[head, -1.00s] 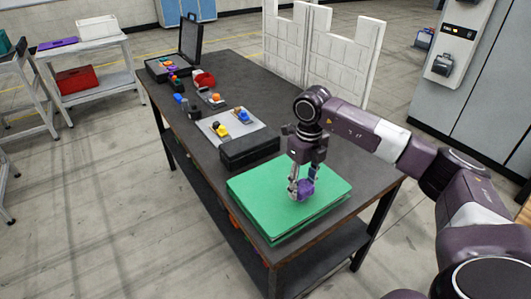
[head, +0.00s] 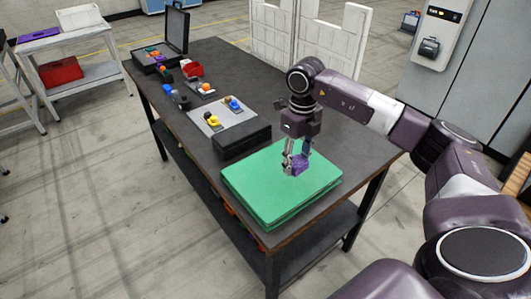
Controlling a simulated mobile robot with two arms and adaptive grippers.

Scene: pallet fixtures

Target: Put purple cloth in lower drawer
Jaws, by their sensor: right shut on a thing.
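A small crumpled purple cloth (head: 301,164) is between the fingers of my right gripper (head: 296,163), over the green top of a flat stack (head: 262,180) on the dark table. The right gripper points down and is shut on the cloth. I cannot tell whether the cloth still touches the green surface. My left gripper is out of view. No drawer can be made out clearly; orange and green items (head: 229,210) show under the tabletop on the left side.
The dark table (head: 220,77) holds a black box (head: 240,140), a grey board (head: 215,117) with small coloured parts, and an open black case (head: 176,30) at the far end. White panels (head: 337,38) stand behind. A white shelf (head: 90,68) with a red bin (head: 61,70) is at the left.

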